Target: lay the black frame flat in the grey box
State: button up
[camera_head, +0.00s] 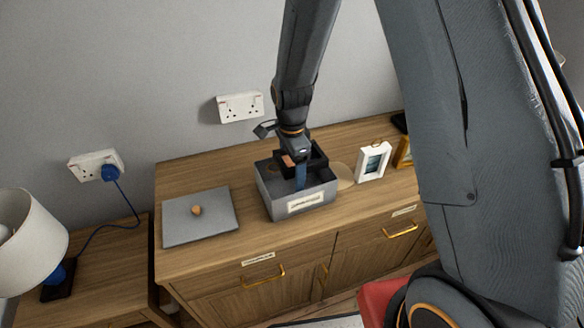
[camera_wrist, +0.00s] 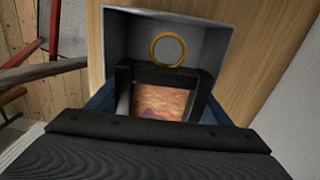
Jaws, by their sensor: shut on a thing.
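The grey box (camera_head: 272,199) stands open on the wooden sideboard, with a pale label on its front. My gripper (camera_head: 301,178) is over the box opening, pointing down, shut on the black frame (camera_head: 319,158). In the wrist view the black frame (camera_wrist: 165,76) sits between the blue fingers, with a reddish-brown picture inside it. The frame overlaps the opening of the grey box (camera_wrist: 218,22); how deep it sits and whether it touches the bottom I cannot tell. A yellow ring (camera_wrist: 168,50) shows in the box beyond the frame.
A grey flat panel with a brown knob (camera_head: 196,210) lies left of the box. A white frame (camera_head: 373,162) and a gold frame (camera_head: 403,153) stand to the right. A lamp (camera_head: 32,243) is at far left. Wall sockets (camera_head: 240,107) are behind.

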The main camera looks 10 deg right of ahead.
jog(key=shift+f, duration=0.15)
jog(key=o, duration=1.4)
jog(key=shift+r+b, duration=1.15)
jog(key=shift+r, duration=2.75)
jog(key=s+d+r+n+t+b, duration=0.1)
jog(key=s+d+r+n+b, duration=0.1)
jog(key=s+d+n, duration=0.9)
jog(key=s+n, duration=0.3)
jog(key=n, duration=0.1)
jog(key=shift+b, duration=0.35)
